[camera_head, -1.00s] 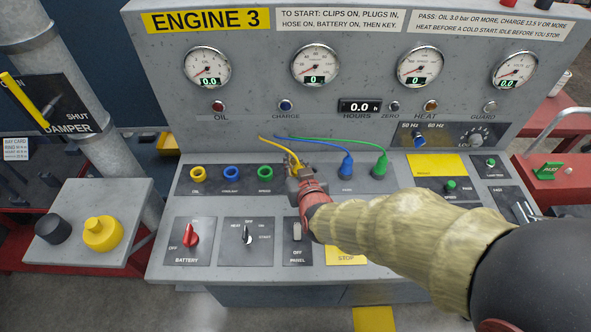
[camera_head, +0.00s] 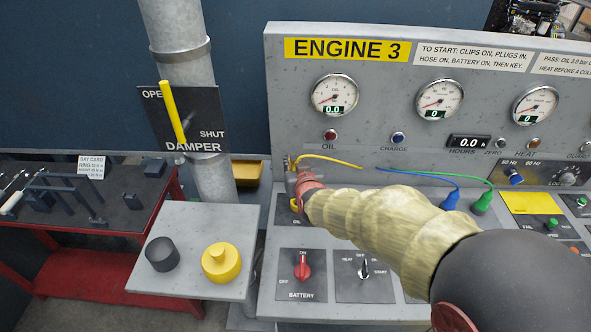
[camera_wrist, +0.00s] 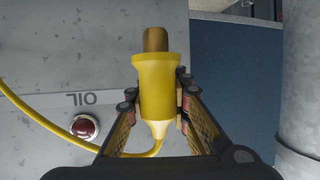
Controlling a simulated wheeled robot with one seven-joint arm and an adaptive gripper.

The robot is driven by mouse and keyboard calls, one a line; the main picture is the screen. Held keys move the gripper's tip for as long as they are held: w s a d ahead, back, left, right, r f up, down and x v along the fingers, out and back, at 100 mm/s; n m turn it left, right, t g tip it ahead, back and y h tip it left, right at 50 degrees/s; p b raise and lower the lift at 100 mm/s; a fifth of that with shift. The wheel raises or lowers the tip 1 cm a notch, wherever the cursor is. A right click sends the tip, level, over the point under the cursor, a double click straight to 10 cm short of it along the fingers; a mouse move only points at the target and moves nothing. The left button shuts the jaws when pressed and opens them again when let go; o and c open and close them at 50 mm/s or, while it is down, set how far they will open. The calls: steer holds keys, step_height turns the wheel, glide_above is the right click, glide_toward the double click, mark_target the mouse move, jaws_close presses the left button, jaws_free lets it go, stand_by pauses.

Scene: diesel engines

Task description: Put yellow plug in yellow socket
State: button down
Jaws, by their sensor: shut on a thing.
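My gripper (camera_head: 296,172) is shut on the yellow plug, held above the left end of the console. In the wrist view the yellow plug (camera_wrist: 157,88) sits between both fingers, its brass tip (camera_wrist: 156,40) clear and pointing away from the gripper. The yellow cable (camera_head: 332,160) trails right from the plug. The yellow socket (camera_head: 294,205), above the OIL label, shows only as a sliver beside my wrist. The plug is above it and apart from it. My arm hides most of the socket row. The socket is not seen in the wrist view.
A blue plug (camera_head: 451,198) and a green plug (camera_head: 481,203) stand on the console to the right. A side box with a black knob (camera_head: 162,254) and a yellow knob (camera_head: 221,262) stands left. The upright gauge panel (camera_head: 390,130) rises behind.

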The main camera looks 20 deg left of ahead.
steer(key=shift+d+f+b, duration=0.2)
steer(key=shift+f+b, duration=2.8)
steer(key=shift+f, duration=1.45)
steer(key=c, duration=1.5)
jaws_free()
steer(key=shift+c, duration=0.2)
steer(key=v, duration=1.2)
